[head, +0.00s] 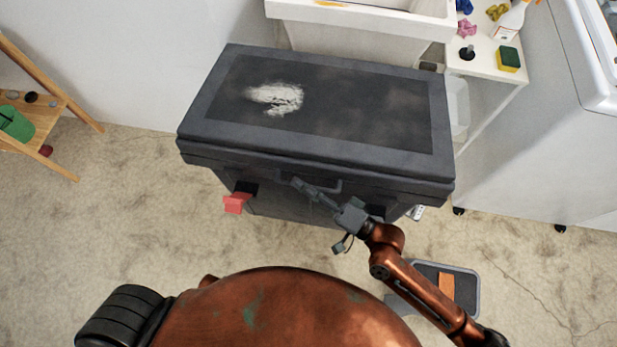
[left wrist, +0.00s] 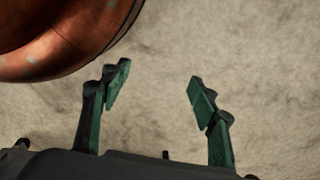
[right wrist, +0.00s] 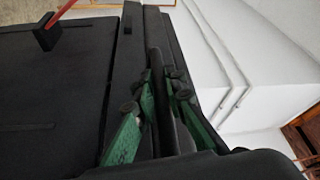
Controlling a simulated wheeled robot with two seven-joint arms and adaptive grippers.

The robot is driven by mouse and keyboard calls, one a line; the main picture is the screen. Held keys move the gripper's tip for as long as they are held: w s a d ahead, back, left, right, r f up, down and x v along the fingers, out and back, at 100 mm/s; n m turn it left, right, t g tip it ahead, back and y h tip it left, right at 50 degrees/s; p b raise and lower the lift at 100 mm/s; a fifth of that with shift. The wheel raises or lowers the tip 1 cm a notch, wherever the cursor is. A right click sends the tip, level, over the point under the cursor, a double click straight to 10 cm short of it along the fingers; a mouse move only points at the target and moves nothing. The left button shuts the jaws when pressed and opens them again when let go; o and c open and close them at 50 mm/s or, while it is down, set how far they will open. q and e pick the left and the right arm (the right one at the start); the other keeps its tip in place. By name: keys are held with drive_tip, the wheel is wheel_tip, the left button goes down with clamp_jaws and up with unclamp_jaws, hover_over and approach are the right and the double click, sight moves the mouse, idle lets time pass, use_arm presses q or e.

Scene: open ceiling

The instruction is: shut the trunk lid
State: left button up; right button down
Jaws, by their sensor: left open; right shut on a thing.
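The dark grey trunk (head: 290,200) stands in front of me, and its lid (head: 360,150) lies flat over the body, looking down or nearly so. The lid top has a black panel with a worn white patch. My right gripper (head: 308,190) is at the middle of the trunk's front edge, shut on the lid's dark handle (head: 332,186). In the right wrist view the green fingers (right wrist: 165,105) lie on both sides of a dark bar. My left gripper (left wrist: 156,90) is open and empty over bare floor in the left wrist view; the head view does not show it.
A red latch (head: 236,203) sticks out at the trunk's front left. A white sink (head: 365,25) stands behind, with a white shelf (head: 483,62) to its right. A wooden rack (head: 55,105) stands at left.

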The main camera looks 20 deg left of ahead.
use_arm(q)
drive_tip(key=shift+w+d+r, duration=0.2)
drive_tip(key=shift+w+r, duration=0.05)
drive_tip(key=shift+r, duration=0.25)
drive_tip(key=shift+w+d+r, duration=0.2)
drive_tip(key=shift+w+r, duration=0.05)
drive_tip(key=shift+r, duration=0.25)
use_arm(e)
drive_tip(key=shift+f, duration=0.55)
drive_tip(key=c, duration=2.2)
unclamp_jaws()
drive_tip(key=shift+c, duration=0.2)
drive_tip(key=shift+d, duration=0.1)
drive_tip(key=v, duration=1.2)
use_arm(q)
drive_tip(key=shift+c, duration=0.4)
